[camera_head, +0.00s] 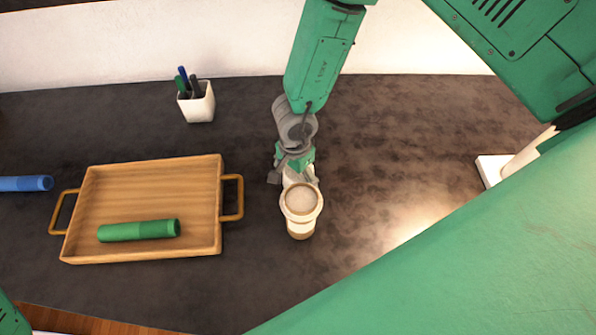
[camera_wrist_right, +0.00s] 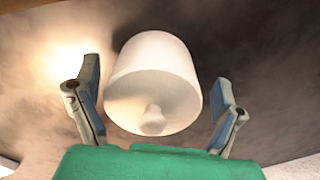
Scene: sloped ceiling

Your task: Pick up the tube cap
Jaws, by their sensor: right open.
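A white, rounded cylindrical piece (camera_head: 301,201) with a beige top sits below my right gripper in the head view. In the right wrist view this white piece (camera_wrist_right: 155,80) fills the middle, with a small knob on the face toward the camera. It may be the tube cap, but I cannot tell for sure. My right gripper (camera_head: 294,176) is open; in the right wrist view its two fingers (camera_wrist_right: 154,85) stand on either side of the piece, with gaps visible. A green tube (camera_head: 139,230) lies in the wooden tray. My left gripper is not in view.
The wooden tray (camera_head: 150,181) with two side handles stands left of my gripper. A blue tube (camera_head: 25,183) lies at the left edge. A white pen cup (camera_head: 197,104) stands at the back. A white base (camera_head: 489,170) is at right. Dark tabletop (camera_head: 385,165) between is clear.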

